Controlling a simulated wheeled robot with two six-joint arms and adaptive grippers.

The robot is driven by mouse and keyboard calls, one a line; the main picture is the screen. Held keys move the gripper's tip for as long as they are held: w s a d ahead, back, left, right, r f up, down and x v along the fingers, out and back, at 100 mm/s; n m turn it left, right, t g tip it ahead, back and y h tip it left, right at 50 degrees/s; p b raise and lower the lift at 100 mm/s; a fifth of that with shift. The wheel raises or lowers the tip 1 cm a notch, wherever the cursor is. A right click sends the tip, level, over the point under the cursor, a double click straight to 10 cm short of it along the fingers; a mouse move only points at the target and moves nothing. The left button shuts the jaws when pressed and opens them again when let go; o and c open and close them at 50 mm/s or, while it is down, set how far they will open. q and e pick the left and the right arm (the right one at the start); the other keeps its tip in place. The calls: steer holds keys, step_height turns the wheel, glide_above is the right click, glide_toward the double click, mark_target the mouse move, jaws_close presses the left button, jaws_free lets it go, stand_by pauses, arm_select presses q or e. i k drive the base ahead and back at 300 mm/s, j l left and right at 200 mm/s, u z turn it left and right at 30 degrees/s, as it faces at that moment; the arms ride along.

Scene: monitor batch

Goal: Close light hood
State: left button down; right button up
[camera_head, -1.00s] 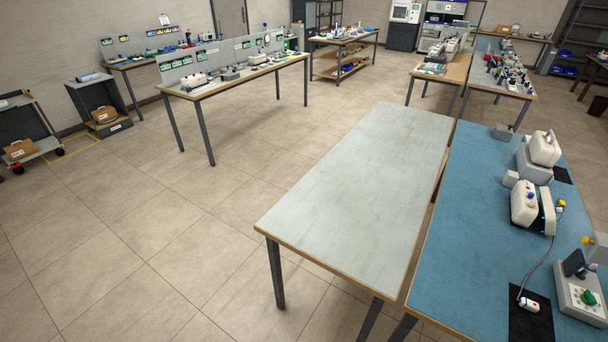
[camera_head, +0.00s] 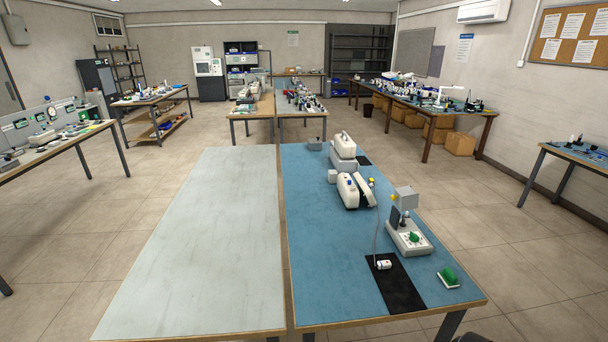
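On the blue table (camera_head: 335,285) stands a white-grey device (camera_head: 408,240) with a green knob on its sloped base. A light grey box-shaped part (camera_head: 405,197), which may be the light hood, stands raised above its back, with a small yellow part beside it. Behind it to the left are a white two-part housing (camera_head: 347,192) and another white housing (camera_head: 344,146) on a grey base. I cannot tell for certain which part is the hood. Neither of my grippers is in view.
A pale bare table (camera_head: 205,245) adjoins the blue table on the left. A black mat (camera_head: 401,290) with a small white cabled piece (camera_head: 383,265) and a green-topped block (camera_head: 447,278) lie near the front. Floor (camera_head: 530,260) is free on the right.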

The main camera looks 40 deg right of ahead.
mark_target(405, 199)
steer(key=z, duration=2)
